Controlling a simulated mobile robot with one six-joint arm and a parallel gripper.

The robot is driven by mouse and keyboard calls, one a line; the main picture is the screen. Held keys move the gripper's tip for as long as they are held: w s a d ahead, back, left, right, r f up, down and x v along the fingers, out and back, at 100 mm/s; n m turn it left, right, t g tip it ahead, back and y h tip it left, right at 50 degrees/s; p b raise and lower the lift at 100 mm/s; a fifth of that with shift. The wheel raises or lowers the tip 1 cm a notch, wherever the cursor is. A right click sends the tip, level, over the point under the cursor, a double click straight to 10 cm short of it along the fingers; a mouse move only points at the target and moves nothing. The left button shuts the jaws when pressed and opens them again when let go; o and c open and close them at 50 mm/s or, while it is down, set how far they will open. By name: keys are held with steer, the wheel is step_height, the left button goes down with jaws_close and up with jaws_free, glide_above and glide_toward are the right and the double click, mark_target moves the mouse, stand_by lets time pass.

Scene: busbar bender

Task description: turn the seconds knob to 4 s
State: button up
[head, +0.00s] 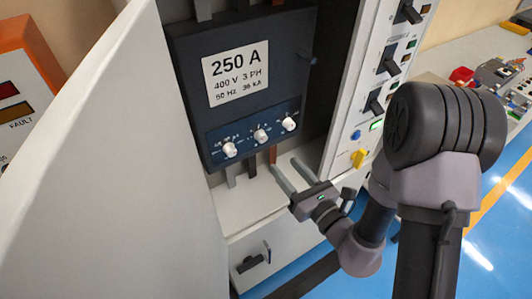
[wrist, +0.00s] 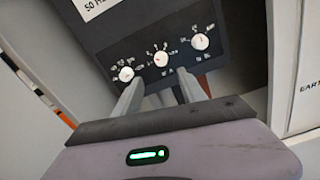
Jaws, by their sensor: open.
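A dark breaker (head: 245,80) with a "250 A" label has a blue panel with three white knobs: left (head: 230,150), middle (head: 260,135) and right (head: 289,124). In the wrist view they are the left knob (wrist: 126,74), middle knob (wrist: 161,59) and right knob (wrist: 200,42). The scale print is too small to tell which knob is seconds or what it reads. My gripper (head: 283,164) is open and empty, its fingers pointing up toward the panel from below. In the wrist view my gripper (wrist: 160,92) has its fingertips below the middle knob, apart from it.
A large pale cabinet door (head: 90,150) stands open on the left. On the right is a cabinet face with black switches (head: 388,67) and a yellow knob (head: 359,158). Grey and copper bars (head: 252,165) hang below the breaker. A black handle (head: 250,263) is lower down.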

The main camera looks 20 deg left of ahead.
mark_target(264, 140)
steer(key=b+x, duration=0.2)
steer(key=x, duration=0.8)
steer(key=shift+w+a+r, duration=0.1)
steer(key=shift+w+a, duration=0.05)
steer(key=shift+w, duration=0.2)
jaws_close()
